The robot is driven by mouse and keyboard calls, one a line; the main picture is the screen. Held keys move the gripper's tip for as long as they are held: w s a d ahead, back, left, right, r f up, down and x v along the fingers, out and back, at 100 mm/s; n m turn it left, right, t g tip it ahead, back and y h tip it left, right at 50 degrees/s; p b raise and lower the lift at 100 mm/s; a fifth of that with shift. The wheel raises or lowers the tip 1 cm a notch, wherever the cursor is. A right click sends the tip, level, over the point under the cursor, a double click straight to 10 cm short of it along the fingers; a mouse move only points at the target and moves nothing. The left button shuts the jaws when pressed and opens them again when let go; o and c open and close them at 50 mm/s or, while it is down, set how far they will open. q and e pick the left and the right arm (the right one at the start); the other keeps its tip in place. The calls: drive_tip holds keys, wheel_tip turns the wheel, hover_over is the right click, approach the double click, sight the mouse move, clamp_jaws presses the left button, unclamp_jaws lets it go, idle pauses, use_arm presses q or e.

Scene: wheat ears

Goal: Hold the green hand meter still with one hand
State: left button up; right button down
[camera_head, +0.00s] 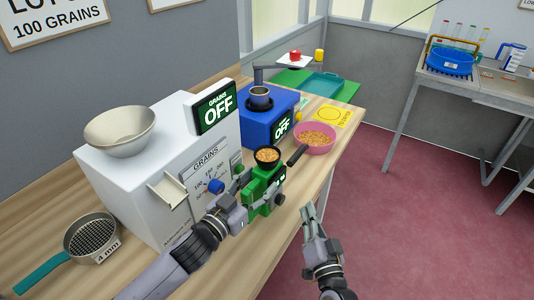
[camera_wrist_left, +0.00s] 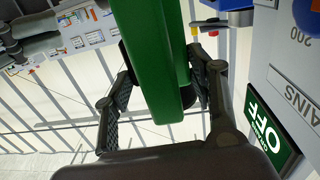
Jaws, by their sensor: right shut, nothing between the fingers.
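The green hand meter (camera_head: 262,190) stands upright at the front edge of the wooden table, with a dark cup of grain (camera_head: 267,155) on top. My left gripper (camera_head: 260,186) has its fingers on both sides of the meter. In the left wrist view, the meter's green body (camera_wrist_left: 156,55) runs between the two finger pads, which press close to its sides. The lower part of the meter is partly hidden by the gripper in the head view. My right gripper (camera_head: 307,212) is shut and empty, to the right of the meter, beyond the table edge.
A white grain counter (camera_head: 130,185) and a blue machine (camera_head: 268,125) stand behind the meter. A pink bowl of grain (camera_head: 316,148) and a black handle (camera_head: 297,156) are close to its right. A sieve (camera_head: 92,238) lies at lower left.

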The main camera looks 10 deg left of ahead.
use_arm(q)
drive_tip(key=o, duration=0.5)
drive_tip(key=shift+s, duration=0.1)
